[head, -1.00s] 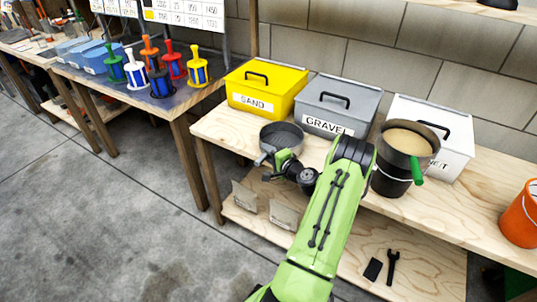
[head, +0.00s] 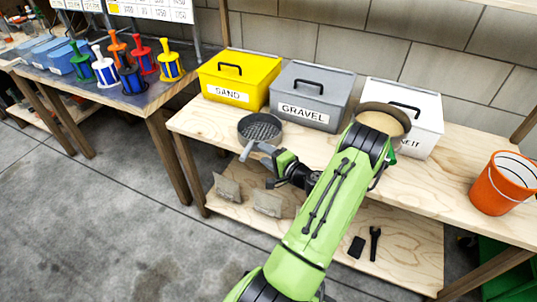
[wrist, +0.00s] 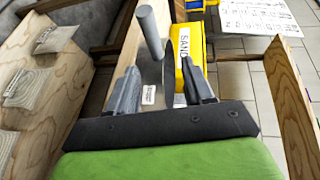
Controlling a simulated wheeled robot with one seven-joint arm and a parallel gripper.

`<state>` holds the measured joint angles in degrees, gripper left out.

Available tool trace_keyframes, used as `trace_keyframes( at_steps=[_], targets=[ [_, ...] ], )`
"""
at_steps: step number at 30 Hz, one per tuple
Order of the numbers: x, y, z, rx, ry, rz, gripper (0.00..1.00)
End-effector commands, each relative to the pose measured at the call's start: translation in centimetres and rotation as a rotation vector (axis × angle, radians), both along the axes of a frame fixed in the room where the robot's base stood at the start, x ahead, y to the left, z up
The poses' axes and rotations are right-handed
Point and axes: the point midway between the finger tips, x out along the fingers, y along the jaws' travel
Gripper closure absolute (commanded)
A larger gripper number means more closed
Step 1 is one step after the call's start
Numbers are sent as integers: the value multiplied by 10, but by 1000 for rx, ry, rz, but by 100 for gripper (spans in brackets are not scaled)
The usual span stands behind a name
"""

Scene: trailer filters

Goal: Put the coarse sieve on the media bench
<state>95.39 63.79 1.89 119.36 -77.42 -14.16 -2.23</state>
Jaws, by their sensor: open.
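The coarse sieve (head: 262,126) is a dark round pan with a mesh bottom. It rests near the left front of the wooden bench (head: 445,180) that carries the SAND and GRAVEL boxes; no sign naming this bench is visible. My gripper (head: 256,150) is open at the front side of the sieve, close to its handle. In the wrist view, a grey rod (wrist: 151,32), seemingly the handle, stands beyond the two spread fingers. I cannot tell whether the fingers touch it.
A yellow SAND box (head: 233,85), a grey GRAVEL box (head: 310,100) and a white box (head: 422,135) line the bench's back. An orange bucket (head: 495,185) stands right. Coloured filters (head: 165,65) are on another table.

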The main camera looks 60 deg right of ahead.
Motion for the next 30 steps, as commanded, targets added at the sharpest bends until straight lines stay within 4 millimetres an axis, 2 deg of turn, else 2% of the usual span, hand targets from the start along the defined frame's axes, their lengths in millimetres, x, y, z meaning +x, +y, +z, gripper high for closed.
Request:
trace_keyframes(
  at_steps=[3, 9, 11, 13, 14, 15, 17, 18, 21, 24, 26, 27, 30],
  targets=[
    [-11, 4, 3, -1, -1, -1, 48],
    [-13, 6, 4, -2, 0, 5, 48],
    [-3, 12, 8, -18, 16, 43, 48],
    [23, 35, 22, -68, 72, 161, 48],
    [37, 49, 29, -98, 107, 232, 48],
    [56, 73, 40, -145, 162, 337, 48],
    [80, 115, 55, -226, 257, 505, 48],
    [92, 147, 65, -288, 326, 620, 48],
    [103, 222, 89, -454, 499, 870, 48],
    [92, 286, 115, -634, 653, 1050, 48],
    [76, 318, 130, -741, 733, 1125, 48],
    [62, 337, 141, -811, 781, 1162, 48],
    [21, 373, 167, -977, 868, 1211, 48]
  ],
)
